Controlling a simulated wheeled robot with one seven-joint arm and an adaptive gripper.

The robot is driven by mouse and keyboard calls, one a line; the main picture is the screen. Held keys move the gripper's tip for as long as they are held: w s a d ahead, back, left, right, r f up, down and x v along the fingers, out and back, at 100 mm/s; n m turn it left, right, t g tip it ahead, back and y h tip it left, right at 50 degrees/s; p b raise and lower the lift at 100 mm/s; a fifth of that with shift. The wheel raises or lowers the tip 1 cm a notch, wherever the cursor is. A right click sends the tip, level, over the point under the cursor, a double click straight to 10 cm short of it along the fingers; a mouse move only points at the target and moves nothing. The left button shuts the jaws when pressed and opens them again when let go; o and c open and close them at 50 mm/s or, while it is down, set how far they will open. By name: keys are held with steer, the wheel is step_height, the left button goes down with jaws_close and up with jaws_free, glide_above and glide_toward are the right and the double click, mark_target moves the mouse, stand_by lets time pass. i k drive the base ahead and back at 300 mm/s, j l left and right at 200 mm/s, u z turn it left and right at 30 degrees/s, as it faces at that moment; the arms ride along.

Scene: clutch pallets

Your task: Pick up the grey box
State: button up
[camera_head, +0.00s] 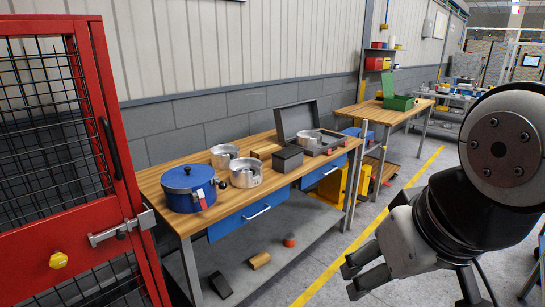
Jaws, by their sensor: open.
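A small dark grey box (287,160) sits upright and closed on the wooden workbench (164,170), in front of a larger open grey case (296,121) that holds a silver metal part. My gripper (354,279) is at the lower right, over the floor side of the bench and well apart from the box. It is open, with nothing seen between its fingers. My arm covers the right edge of the view.
A blue lidded pot (188,189) and silver metal parts (246,172) stand left of the box, and a wooden block (265,151) lies behind it. A red mesh door (60,170) stands at left.

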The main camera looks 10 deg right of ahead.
mark_target(287, 159)
steer(key=z, duration=0.15)
steer(key=i+l, duration=0.2)
steer(key=i, duration=0.15)
steer(key=i+l, duration=0.6)
steer(key=i, duration=0.2)
steer(key=i+l+u, duration=0.1)
steer(key=i+l, duration=0.25)
steer(key=i, duration=0.25)
steer(key=i+l+u, duration=0.1)
steer(key=i+l, duration=0.35)
steer(key=i, duration=0.15)
steer(key=i+l+u, duration=0.1)
steer(key=u, duration=1.45)
